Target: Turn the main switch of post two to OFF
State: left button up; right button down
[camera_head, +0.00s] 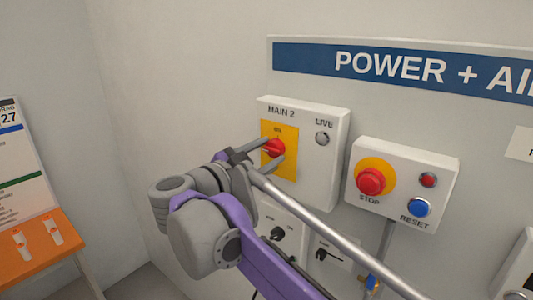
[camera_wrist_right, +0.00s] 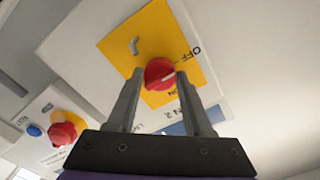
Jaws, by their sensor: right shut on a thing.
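The main switch is a red knob (camera_head: 275,147) on a yellow plate (camera_head: 291,168) of the white box (camera_head: 318,172) marked MAIN 2. My right gripper (camera_head: 260,156) is at the plate, its fingers on either side of the knob and shut on it. In the right wrist view the knob (camera_wrist_right: 159,74) sits between the fingertips of my right gripper (camera_wrist_right: 160,84). My left gripper is out of view.
Right of the switch box is a box with a red STOP button (camera_head: 371,181) and a blue RESET button (camera_head: 419,207). Smaller dark switches (camera_head: 278,233) sit below. A grey bar (camera_head: 340,240) slants across in front. An orange stand (camera_head: 45,245) is at left.

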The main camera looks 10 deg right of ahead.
jog(key=shift+c, duration=1.5)
grip_release()
jog(key=b+v, duration=0.1)
jog(key=v, duration=1)
